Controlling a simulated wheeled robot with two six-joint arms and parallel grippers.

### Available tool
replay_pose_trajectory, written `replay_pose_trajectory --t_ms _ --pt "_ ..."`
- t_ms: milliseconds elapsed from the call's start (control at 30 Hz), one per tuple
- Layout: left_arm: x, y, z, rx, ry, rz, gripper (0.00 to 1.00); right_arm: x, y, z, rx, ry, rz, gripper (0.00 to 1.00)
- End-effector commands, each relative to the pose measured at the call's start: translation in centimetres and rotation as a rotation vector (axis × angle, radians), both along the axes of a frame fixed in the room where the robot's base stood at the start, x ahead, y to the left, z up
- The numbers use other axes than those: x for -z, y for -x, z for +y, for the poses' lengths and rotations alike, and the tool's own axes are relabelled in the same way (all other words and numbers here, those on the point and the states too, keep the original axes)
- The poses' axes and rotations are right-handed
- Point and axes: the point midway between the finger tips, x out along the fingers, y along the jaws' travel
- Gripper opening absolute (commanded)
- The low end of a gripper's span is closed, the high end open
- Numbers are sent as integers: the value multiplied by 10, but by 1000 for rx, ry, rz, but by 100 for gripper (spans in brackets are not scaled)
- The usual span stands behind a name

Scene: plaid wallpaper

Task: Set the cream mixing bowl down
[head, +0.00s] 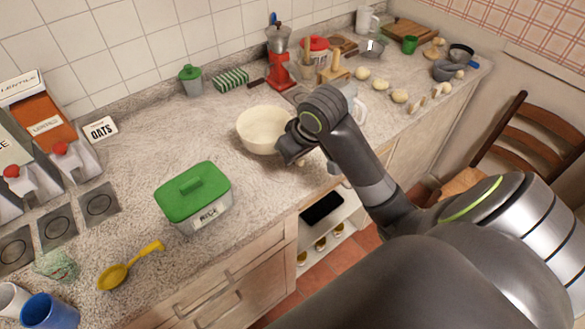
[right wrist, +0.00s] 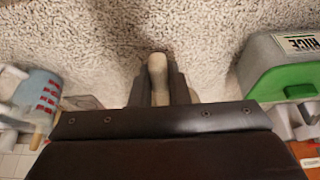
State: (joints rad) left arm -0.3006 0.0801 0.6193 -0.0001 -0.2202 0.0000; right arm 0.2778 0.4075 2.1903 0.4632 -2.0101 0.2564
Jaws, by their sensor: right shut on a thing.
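The cream mixing bowl (head: 262,131) is at the middle of the stone counter (head: 140,150) in the head view, looking upright and empty. I cannot tell whether its base touches the counter. My right gripper (head: 290,152) reaches in from the right and is shut on the near right side of the bowl's rim. In the right wrist view the right gripper's fingers (right wrist: 158,82) close on a narrow cream piece of the bowl (right wrist: 157,72), with the speckled counter behind it. The rest of the bowl is hidden there. My left gripper is not in view.
A green-lidded rice box (head: 197,195) stands left and nearer. A red grinder (head: 280,62) stands behind the bowl, and a clear jug (head: 352,103) to its right. A yellow ladle (head: 128,265) lies front left. Counter left of the bowl is free.

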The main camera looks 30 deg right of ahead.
Motion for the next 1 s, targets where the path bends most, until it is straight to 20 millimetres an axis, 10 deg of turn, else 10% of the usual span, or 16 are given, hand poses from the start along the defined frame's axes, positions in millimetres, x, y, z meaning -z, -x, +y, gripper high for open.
replay_pose_trajectory --t_ms 433,833,1000 --pt "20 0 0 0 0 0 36 55 0 1 0 -2 1 0" --pt "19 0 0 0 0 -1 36 59 0 0 0 1 -2 0" --pt "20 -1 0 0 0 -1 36 60 0 0 0 1 0 35"
